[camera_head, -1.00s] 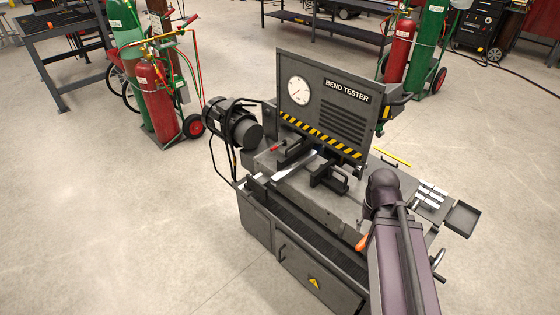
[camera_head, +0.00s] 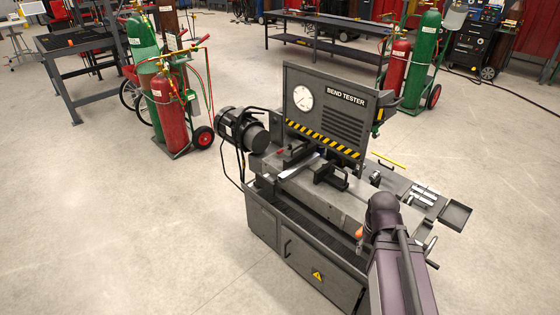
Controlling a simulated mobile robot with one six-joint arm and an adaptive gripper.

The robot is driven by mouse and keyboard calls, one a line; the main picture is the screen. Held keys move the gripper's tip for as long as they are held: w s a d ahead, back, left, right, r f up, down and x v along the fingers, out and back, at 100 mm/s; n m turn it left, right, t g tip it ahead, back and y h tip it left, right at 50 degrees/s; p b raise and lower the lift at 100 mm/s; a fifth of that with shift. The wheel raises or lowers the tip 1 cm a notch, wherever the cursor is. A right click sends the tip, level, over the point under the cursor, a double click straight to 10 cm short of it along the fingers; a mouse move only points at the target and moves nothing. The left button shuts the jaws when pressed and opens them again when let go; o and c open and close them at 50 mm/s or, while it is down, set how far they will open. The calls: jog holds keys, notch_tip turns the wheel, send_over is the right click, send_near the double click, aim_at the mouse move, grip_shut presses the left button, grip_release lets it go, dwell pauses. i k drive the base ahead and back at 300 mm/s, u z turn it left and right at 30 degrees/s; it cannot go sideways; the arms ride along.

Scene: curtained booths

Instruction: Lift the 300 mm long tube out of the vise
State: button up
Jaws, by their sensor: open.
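A bright silver length (camera_head: 300,167), which looks like the tube, lies between the dark jaws of the vise (camera_head: 331,176) on the bed of the bend tester (camera_head: 330,108). Its far end is hidden behind the jaws and under the upright panel, so its full length cannot be told. My arm reaches in from the lower right, in front of the machine's right part. My gripper is not seen; the arm's dark joint and link cover that area.
A motor (camera_head: 243,130) sticks out at the machine's left. Several short pale pieces (camera_head: 424,193) and a dark tray (camera_head: 455,215) are at its right. Gas cylinder carts stand behind at left (camera_head: 172,115) and right (camera_head: 425,62). The floor (camera_head: 120,235) at left is clear.

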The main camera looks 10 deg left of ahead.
aim_at(284, 177)
jog(key=u, duration=0.4)
jog(key=i, duration=1.15)
jog(key=u, duration=0.2)
